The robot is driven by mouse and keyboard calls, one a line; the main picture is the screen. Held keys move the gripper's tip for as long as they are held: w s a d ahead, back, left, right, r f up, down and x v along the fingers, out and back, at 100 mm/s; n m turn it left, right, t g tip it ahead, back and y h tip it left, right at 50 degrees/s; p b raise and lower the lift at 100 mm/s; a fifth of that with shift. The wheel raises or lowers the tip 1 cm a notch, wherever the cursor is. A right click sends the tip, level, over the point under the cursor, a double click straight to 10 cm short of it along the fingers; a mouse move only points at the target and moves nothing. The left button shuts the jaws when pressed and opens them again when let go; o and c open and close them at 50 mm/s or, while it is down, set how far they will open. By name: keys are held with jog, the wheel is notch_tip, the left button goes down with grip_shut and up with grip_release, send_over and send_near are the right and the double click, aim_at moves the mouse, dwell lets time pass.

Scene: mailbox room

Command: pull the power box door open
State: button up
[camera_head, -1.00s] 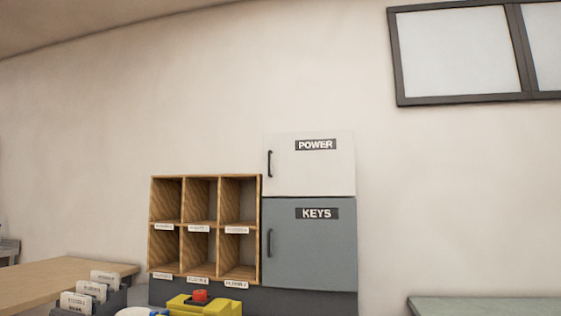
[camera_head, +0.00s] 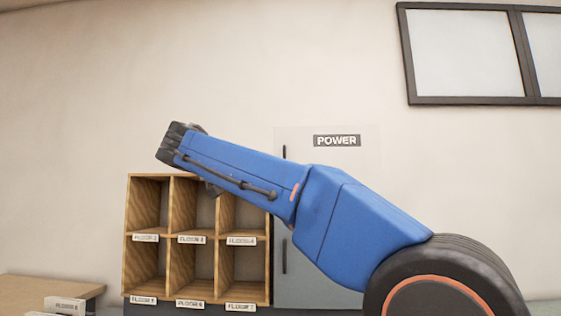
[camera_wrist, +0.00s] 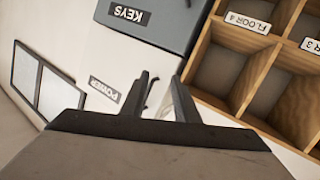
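The white power box door (camera_head: 355,160) is flat on the wall unit and looks shut, with a POWER label (camera_head: 337,141). Its dark upright handle (camera_head: 284,152) is on the left edge, partly hidden by my blue arm. In the wrist view, which is turned over, the handle (camera_wrist: 150,88) shows just beyond my gripper (camera_wrist: 161,80), near the left finger. The two fingers are apart, with nothing seen held. I cannot tell whether they touch the handle. In the head view my arm crosses in front of the door; the fingers are not clear there.
The grey keys box (camera_head: 290,290) is directly below the power box. Wooden pigeonholes (camera_head: 169,236) with floor labels stand to its left. A table (camera_head: 50,287) is at lower left. Bare wall lies above and right, with a framed window (camera_head: 465,53) high up.

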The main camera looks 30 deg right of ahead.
jog(key=w+a+r+m+h, duration=0.1)
jog(key=a+r+m+h, duration=0.25)
jog(key=r, duration=0.45)
jog(key=f+x, duration=0.1)
jog(key=x, duration=1.6)
jog(key=shift+d+g+y, duration=0.3)
jog(key=shift+y, duration=0.15)
jog(key=shift+f+m, duration=0.15)
jog(key=shift+m, duration=0.1)
grip_shut()
